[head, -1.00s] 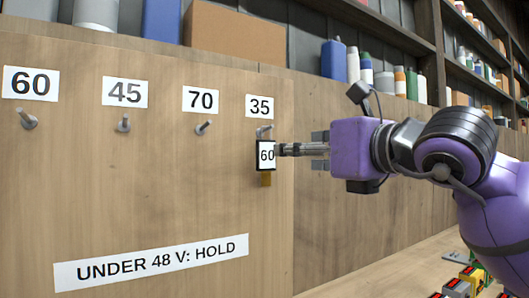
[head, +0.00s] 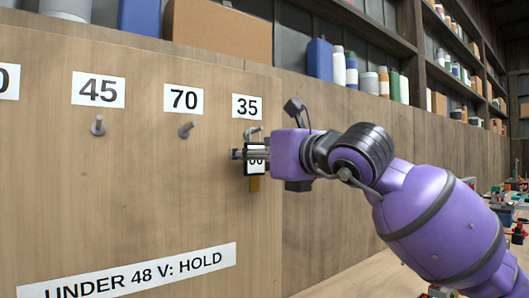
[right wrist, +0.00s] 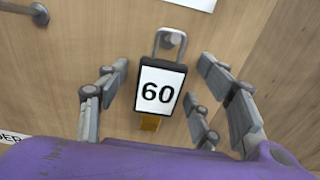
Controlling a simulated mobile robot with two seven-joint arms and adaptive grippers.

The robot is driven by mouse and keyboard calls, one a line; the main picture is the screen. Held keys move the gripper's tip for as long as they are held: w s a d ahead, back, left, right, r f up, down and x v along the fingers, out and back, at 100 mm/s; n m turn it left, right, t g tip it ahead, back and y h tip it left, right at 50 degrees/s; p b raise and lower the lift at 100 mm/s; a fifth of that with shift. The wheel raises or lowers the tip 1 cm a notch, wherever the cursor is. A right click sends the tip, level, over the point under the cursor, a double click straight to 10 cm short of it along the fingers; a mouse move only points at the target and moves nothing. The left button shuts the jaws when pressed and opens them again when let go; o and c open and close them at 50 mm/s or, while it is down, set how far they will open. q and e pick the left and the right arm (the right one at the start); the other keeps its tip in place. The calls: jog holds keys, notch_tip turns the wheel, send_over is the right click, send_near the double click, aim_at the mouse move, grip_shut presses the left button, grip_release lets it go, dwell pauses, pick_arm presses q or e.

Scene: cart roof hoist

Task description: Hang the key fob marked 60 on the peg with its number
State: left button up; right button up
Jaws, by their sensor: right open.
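The key fob marked 60 (head: 254,160) is a black-framed tag with a white face and a brass-coloured lower end. It hangs by its metal loop on the peg (head: 254,131) under the 35 label (head: 246,106). The right wrist view shows the fob (right wrist: 158,90) upright, its loop around that peg (right wrist: 172,39). My right gripper (head: 237,154) is open, its fingers on either side of the fob with gaps visible in the right wrist view (right wrist: 163,68). Fingers partly cover the fob in the head view. The 60 label (head: 8,82) is cut off at the left edge. My left gripper is out of view.
Bare pegs stand under the 45 label (head: 98,89) and the 70 label (head: 184,100). A strip reading "UNDER 48 V: HOLD" (head: 135,273) is low on the board. Shelves with bottles and a cardboard box (head: 210,38) are behind and above.

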aim_at(256, 145)
jog(key=shift+w, duration=0.1)
jog(key=c, duration=1.4)
jog(key=shift+r, duration=0.1)
jog(key=shift+r, duration=0.25)
jog(key=shift+r+v, duration=0.2)
jog(key=shift+v, duration=0.6)
jog(key=shift+r+v, duration=0.15)
jog(key=shift+v, duration=0.65)
jog(key=shift+r+v, duration=0.2)
jog(key=shift+v, duration=0.55)
jog(key=shift+b+v, duration=0.3)
jog(key=shift+v, duration=2.25)
